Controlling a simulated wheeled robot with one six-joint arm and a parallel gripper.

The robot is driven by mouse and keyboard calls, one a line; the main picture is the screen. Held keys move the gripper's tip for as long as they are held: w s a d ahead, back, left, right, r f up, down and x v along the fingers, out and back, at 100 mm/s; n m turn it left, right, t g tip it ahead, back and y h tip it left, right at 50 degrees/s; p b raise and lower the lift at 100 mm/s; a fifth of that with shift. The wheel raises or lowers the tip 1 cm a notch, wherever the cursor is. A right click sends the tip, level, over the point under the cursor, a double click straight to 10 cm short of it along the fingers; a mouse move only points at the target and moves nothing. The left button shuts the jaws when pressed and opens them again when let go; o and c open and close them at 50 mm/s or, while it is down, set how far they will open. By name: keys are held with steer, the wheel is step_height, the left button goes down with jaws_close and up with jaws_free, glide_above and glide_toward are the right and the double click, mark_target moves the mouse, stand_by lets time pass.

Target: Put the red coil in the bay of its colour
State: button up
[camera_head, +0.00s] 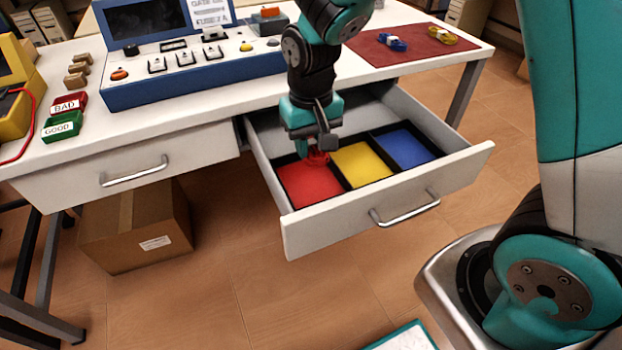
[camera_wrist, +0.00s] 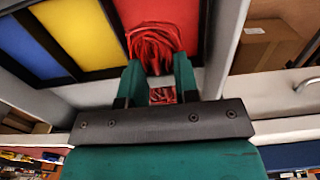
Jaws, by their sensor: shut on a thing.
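The red coil (camera_head: 316,158) is a bundle of red wire. My gripper (camera_head: 314,150) is shut on it, inside the open drawer's outline at the back of the red bay (camera_head: 310,186). In the wrist view the red coil (camera_wrist: 153,45) sits between the two fingers (camera_wrist: 158,75), with the red bay (camera_wrist: 185,14) behind it. I cannot tell whether the coil touches the bay's floor. The yellow bay (camera_head: 362,165) and blue bay (camera_head: 404,149) lie to the right in the head view and look empty.
The drawer front (camera_head: 400,207) with its handle stands pulled out from the white table (camera_head: 190,101). A blue coil (camera_head: 393,42) and a yellow coil (camera_head: 442,35) lie on a dark red mat (camera_head: 415,53). A control console (camera_head: 190,62) stands left; a cardboard box (camera_head: 135,228) is below.

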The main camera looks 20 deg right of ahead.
mark_target(311, 184)
step_height(311, 184, down, 8)
steer(key=shift+f+b, duration=0.2)
steer(key=shift+b, duration=0.55)
steer(key=shift+f, duration=0.25)
steer(key=o, duration=0.9)
steer(key=shift+r, duration=0.1)
steer(key=shift+r, duration=0.1)
step_height(311, 184, up, 12)
steer(key=p, duration=0.3)
steer(key=shift+r, duration=0.1)
steer(key=s+a+r+n+y, duration=0.2)
steer(key=s+r, duration=0.3)
steer(key=s, duration=0.4)
steer(key=s+a+r+n+y, duration=0.2)
steer(key=s+r+n, duration=0.3)
steer(key=s, duration=0.4)
steer(key=shift+s+a+r, duration=0.3)
